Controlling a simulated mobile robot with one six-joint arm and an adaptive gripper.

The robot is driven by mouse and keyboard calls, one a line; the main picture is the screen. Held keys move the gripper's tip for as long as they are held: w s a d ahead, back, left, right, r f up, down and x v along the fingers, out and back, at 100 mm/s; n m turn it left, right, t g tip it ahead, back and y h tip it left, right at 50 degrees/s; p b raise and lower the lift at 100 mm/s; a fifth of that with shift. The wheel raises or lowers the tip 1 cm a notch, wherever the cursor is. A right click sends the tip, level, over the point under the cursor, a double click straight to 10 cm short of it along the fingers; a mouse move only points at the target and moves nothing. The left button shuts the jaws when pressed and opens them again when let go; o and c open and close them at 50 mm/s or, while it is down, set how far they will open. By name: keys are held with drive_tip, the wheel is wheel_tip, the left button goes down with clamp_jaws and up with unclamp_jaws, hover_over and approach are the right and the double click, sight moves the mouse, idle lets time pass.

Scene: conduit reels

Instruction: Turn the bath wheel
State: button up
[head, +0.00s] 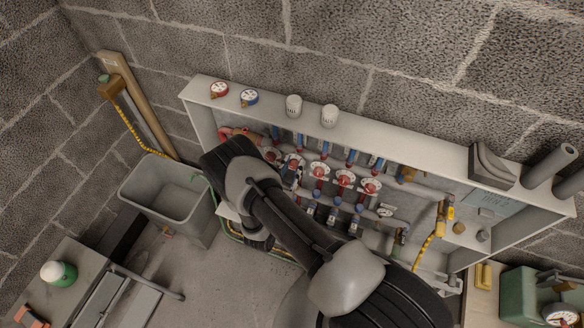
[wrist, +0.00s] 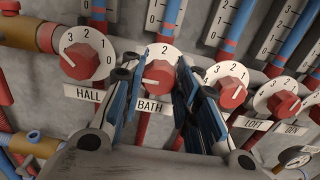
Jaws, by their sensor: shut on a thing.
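The bath wheel (wrist: 159,73) is a red knob on a white numbered dial above the label "BATH" (wrist: 153,106). A "2" shows at the top of its dial; the fingers cover the dial's sides. A pale mark on the knob faces left. My gripper (wrist: 157,83) has one blue and black finger on each side of this knob and is shut on it. In the head view my gripper (head: 291,174) is inside the open wall cabinet at the row of red wheels, and it partly hides the bath wheel.
The hall wheel (wrist: 86,60) is close on the left; another red wheel (wrist: 226,92) and the loft wheel (wrist: 283,103) are on the right. A grey sink (head: 165,205) stands left.

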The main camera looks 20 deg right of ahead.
drive_tip(key=shift+c, duration=0.7)
drive_tip(key=shift+m, duration=0.3)
drive_tip(key=m+b, duration=0.1)
drive_tip(key=m, duration=0.2)
drive_tip(key=shift+d+f, duration=0.1)
drive_tip(key=m+b, duration=0.1)
drive_tip(key=m, duration=0.4)
drive_tip(key=o, duration=1.1)
drive_tip(key=shift+c, duration=0.2)
